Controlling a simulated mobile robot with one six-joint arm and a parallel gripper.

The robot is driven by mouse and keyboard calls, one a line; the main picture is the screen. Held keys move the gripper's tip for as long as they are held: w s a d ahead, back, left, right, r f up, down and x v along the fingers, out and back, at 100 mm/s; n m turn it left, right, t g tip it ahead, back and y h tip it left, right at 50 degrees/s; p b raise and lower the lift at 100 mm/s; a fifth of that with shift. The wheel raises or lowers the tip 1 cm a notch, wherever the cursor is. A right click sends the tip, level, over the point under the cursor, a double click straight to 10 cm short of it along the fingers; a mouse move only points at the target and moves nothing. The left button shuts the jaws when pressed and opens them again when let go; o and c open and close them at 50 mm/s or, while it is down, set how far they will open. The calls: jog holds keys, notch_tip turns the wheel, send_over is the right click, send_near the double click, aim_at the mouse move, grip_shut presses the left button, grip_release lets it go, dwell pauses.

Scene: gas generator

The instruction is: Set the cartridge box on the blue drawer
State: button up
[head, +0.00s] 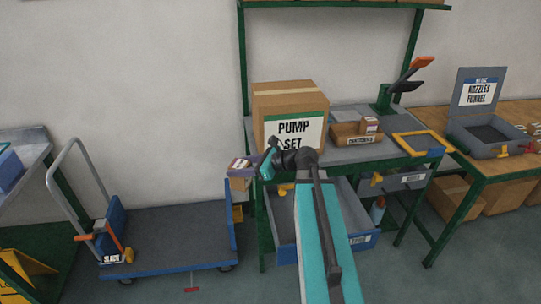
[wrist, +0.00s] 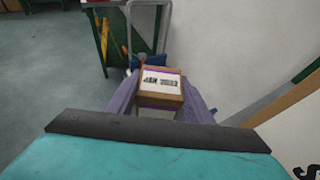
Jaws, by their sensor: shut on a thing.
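A small brown cartridge box (wrist: 160,87) with a white label sits between the purple-grey fingers of my gripper (wrist: 160,98) in the wrist view. The label's text is upside down and too small to read. In the head view my gripper (head: 242,166) is shut on the box, held just left of the workbench's left edge. The open blue drawer (head: 365,241) is under the bench top, below and to the right of my gripper. My arm hides part of the drawer.
A large PUMP SET carton (head: 290,100) stands on the bench beside my gripper. A tray of cartons (head: 345,137) and a yellow-edged frame (head: 418,142) lie further right. A flat trolley (head: 170,235) stands on the floor at left.

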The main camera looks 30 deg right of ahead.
jog(key=s+a+n+g+y, duration=0.2)
jog(key=a, duration=1)
jog(key=shift+s+a+f+n, duration=0.2)
jog(key=shift+s+f+n, duration=0.05)
jog(key=shift+f+n, duration=0.15)
jog(key=shift+s, duration=0.1)
